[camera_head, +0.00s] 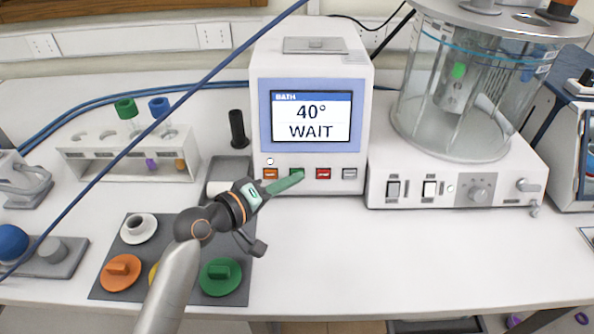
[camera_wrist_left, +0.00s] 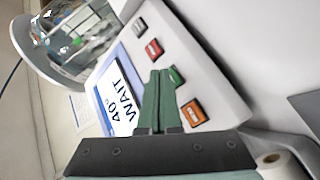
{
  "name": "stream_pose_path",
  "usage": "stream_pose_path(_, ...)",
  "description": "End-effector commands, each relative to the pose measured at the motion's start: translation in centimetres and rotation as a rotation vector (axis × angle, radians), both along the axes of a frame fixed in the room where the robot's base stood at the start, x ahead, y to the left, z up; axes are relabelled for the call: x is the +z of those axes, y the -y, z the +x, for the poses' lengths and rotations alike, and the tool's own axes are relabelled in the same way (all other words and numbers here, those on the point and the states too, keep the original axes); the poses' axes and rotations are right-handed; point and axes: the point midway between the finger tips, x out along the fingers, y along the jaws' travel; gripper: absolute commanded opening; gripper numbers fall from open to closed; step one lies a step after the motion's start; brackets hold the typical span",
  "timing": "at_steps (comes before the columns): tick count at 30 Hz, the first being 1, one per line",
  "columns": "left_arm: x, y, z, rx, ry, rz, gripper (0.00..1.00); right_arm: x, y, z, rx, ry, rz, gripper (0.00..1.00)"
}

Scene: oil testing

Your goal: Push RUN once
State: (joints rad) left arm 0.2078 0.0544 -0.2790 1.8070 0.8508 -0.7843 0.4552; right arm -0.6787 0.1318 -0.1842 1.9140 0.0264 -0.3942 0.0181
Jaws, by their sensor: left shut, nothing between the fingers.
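The white bath unit (camera_head: 312,72) has a screen (camera_head: 311,117) reading BATH, 40° and WAIT. Below it is a row of buttons: orange (camera_head: 270,173), green (camera_head: 297,171), red (camera_head: 323,173) and grey (camera_head: 350,173). I cannot read a RUN label on any of them. My left gripper (camera_head: 299,176) is shut and empty, its green fingertips just in front of the green button and partly covering it. In the left wrist view the fingertips (camera_wrist_left: 160,74) lie beside the green button (camera_wrist_left: 177,76); I cannot tell whether they touch it. My right gripper is not in view.
A grey mat (camera_head: 185,284) with coloured caps lies below my left arm. A white rack (camera_head: 125,165) stands at left. A glass vessel (camera_head: 455,95) on a white base with switches stands at right. The front right bench (camera_head: 430,255) is clear.

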Motion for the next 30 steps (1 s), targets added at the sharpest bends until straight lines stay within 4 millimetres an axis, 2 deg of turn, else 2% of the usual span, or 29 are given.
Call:
stream_pose_path(3, 0.4, 0.0, -0.5, 0.0, 0.001, 0.001, 0.0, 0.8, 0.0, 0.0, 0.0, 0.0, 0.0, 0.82)
stream_pose_path(14, 0.5, 0.0, -0.8, 0.0, 0.0, 0.0, 0.0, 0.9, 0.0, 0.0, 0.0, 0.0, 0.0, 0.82)
stream_pose_path(24, 1.9, 0.0, -3.9, -0.001, 0.0, 0.0, 0.0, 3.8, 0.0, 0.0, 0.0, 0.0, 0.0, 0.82)
stream_pose_path(30, 2.3, 0.0, -5.2, -0.001, 0.001, 0.0, 0.0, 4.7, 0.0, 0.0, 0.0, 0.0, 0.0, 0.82)
